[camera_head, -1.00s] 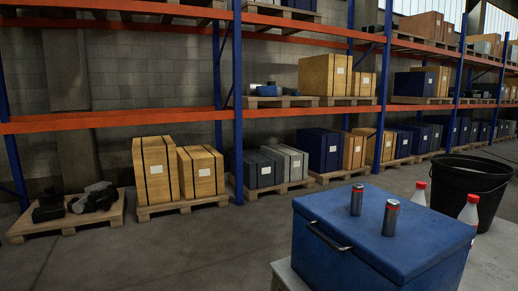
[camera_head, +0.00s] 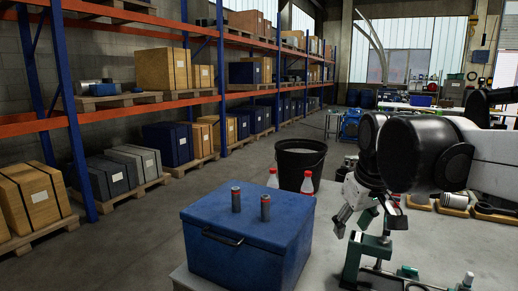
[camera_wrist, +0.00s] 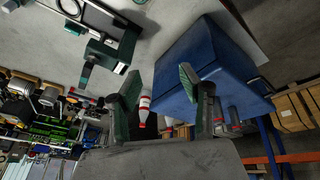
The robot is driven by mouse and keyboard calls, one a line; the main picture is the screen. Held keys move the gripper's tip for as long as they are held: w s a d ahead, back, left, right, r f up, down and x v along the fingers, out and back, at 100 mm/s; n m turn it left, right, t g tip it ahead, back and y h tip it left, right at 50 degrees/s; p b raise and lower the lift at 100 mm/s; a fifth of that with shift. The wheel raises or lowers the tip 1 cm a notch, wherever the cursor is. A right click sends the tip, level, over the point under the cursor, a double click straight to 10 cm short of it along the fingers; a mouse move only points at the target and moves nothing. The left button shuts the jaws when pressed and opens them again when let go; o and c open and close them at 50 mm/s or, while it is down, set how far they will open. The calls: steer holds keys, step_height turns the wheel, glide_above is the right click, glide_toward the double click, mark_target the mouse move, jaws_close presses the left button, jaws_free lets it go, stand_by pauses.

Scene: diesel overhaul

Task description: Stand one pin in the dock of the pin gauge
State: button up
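My gripper (camera_head: 355,215) hangs above the grey bench, right of the blue box, in the head view. In the wrist view its two dark green fingers stand apart (camera_wrist: 160,95), with nothing held between them. A green and steel device (camera_head: 366,253), perhaps the pin gauge, stands on the bench below my gripper. A green and black device with a metal frame (camera_wrist: 106,52) shows in the wrist view. My arm and the lower picture edge hide part of the bench device. I cannot make out a pin or the dock for certain.
Loaded shelves (camera_head: 150,99) line the left. Bare bench (camera_head: 320,258) lies beside the box.

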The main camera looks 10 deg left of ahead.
steer(key=w+a+r+n+g+p, duration=0.1)
steer(key=w+a+r+n+p, duration=0.1)
steer(key=w+a+r+p, duration=0.4)
steer(key=n+g+p, duration=0.3)
steer(key=n+p, duration=0.4)
steer(key=p, duration=0.1)
glide_toward(236, 188)
steer(key=shift+s+f+h, duration=0.15)
steer(key=shift+f+h, duration=0.25)
steer(key=shift+f, duration=0.05)
steer(key=shift+a+f, duration=0.4)
steer(key=shift+a, duration=0.1)
steer(key=shift+f+b, duration=2.2)
steer(key=shift+f, duration=2.2)
jaws_close()
steer(key=shift+r, duration=0.1)
steer(key=shift+r, duration=0.1)
